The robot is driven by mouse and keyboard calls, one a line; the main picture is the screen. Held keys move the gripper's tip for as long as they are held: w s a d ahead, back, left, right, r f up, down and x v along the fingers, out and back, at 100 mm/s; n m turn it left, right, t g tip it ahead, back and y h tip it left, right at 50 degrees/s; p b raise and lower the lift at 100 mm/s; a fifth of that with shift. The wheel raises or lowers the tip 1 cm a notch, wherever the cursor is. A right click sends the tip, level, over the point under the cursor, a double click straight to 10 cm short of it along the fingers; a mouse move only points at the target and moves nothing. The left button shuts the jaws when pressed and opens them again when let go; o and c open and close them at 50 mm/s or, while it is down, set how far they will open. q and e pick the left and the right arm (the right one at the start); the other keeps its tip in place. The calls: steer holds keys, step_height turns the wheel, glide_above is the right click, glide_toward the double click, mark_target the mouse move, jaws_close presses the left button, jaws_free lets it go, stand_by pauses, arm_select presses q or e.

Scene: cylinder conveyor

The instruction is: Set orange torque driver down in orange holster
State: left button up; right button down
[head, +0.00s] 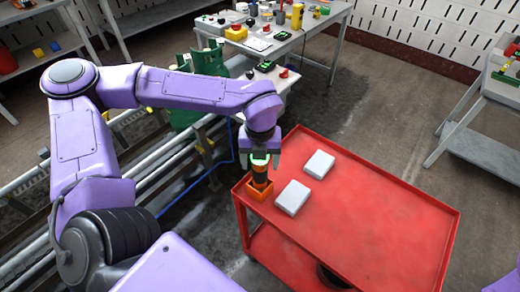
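The orange torque driver (260,173), with dark parts, stands upright at the left corner of the red cart. Its lower end is inside the orange holster (259,192), which hides its tip. My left gripper (261,160) points down right over the driver, with its grey fingers on either side of the driver's top. The fingers look spread apart, with the driver between them; contact is hard to make out at this size. My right gripper is not in view.
Two white boxes (292,197) (319,164) lie on the red cart (375,215) right of the holster. The cart's right part is clear. A conveyor frame (170,150) runs along the left. A cluttered workbench (285,40) stands behind, another table (490,90) at far right.

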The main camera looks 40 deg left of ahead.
arm_select(q)
steer(key=shift+r, duration=0.1)
step_height(320, 180, up, 10)
steer(key=shift+r+b, duration=0.2)
steer(key=shift+b, duration=0.25)
